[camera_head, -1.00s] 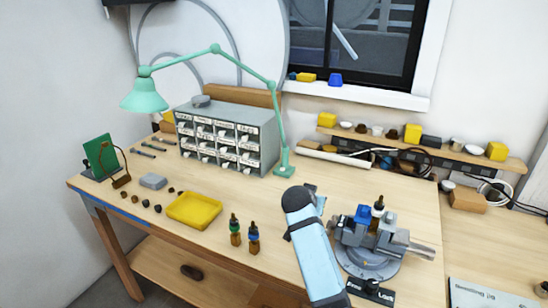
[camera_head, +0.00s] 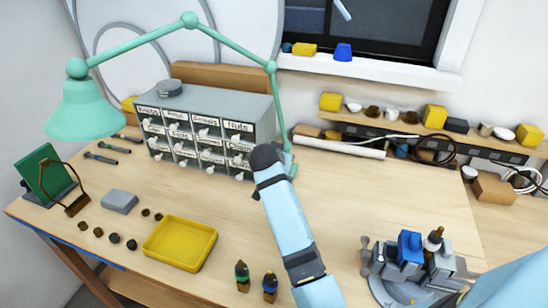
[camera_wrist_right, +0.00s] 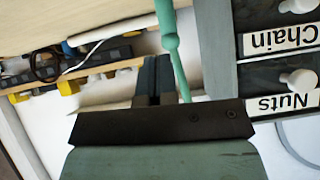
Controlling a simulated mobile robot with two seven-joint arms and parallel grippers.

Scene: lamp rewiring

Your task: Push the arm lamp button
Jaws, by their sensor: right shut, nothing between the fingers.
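The green arm lamp (camera_head: 190,20) stands on the workbench, its shade hanging at the left. Its lower post runs down beside the drawer cabinet. Its foot is mostly hidden behind my right arm, and I cannot make out the button. My right gripper (camera_wrist_right: 150,78) is shut and empty. In the right wrist view its fingers are beside the green lamp post (camera_wrist_right: 168,40). I cannot tell whether they touch the lamp. In the head view my right arm covers most of this gripper by the lamp's foot. My left gripper is not in view.
The grey drawer cabinet (camera_head: 207,98) stands directly left of the lamp post. A white roll (camera_head: 340,147) lies to the right. A yellow tray (camera_head: 180,243), two small bottles and a vise (camera_head: 405,265) are nearer. The bench between roll and vise is clear.

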